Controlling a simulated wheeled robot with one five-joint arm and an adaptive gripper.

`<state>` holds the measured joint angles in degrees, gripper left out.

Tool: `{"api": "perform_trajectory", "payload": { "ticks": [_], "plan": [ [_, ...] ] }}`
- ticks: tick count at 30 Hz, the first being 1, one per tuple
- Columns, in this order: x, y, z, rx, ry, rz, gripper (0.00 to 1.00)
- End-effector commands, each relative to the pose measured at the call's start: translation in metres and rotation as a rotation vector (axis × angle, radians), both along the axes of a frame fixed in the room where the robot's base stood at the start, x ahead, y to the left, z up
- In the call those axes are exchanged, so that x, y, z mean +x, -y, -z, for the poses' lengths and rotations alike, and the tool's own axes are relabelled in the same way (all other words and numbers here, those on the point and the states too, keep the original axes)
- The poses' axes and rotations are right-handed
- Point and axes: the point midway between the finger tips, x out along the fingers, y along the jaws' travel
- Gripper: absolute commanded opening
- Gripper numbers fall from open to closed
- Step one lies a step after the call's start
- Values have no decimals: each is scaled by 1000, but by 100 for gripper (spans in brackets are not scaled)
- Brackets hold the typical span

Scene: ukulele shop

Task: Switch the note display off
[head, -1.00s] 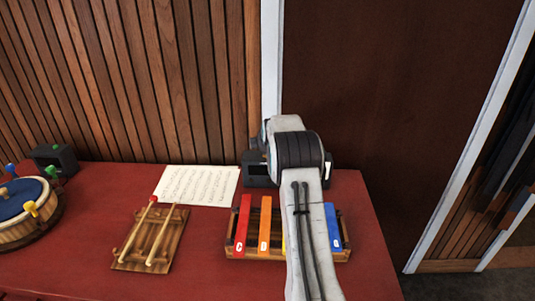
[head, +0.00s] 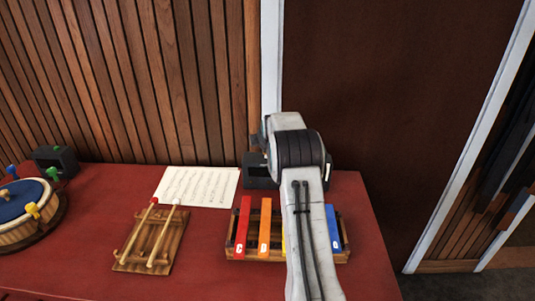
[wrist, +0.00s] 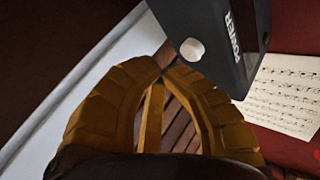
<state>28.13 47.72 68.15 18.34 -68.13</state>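The note display appears to be the dark box (wrist: 222,30) close ahead in the wrist view. It has a white knob (wrist: 192,48) on its face and lettering that looks like "POWER". In the head view a dark box (head: 258,172) stands at the back of the red table, partly hidden behind my arm. My gripper (wrist: 163,70) has yellow fingers whose tips come together, with nothing seen between them. The tips are just left of and below the knob in the wrist view; I cannot tell if they touch the box. The head view hides my fingers.
Coloured chime bars (head: 264,230) in a wooden frame sit in front of the box, partly behind my arm. Mallets on a wooden rack (head: 130,262), sheet music (head: 197,186), a drum (head: 20,222) and another dark box (head: 58,160) are to the left. A wooden wall stands behind.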

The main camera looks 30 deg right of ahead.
Motion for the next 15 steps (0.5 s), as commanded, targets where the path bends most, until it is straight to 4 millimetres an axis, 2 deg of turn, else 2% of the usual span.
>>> {"api": "perform_trajectory", "payload": {
  "ticks": [3, 15],
  "plan": [
    [0, 0, -14, 0, 1, 0, 0],
    [0, 0, -47, -1, 1, 0, 0]
  ]
}}
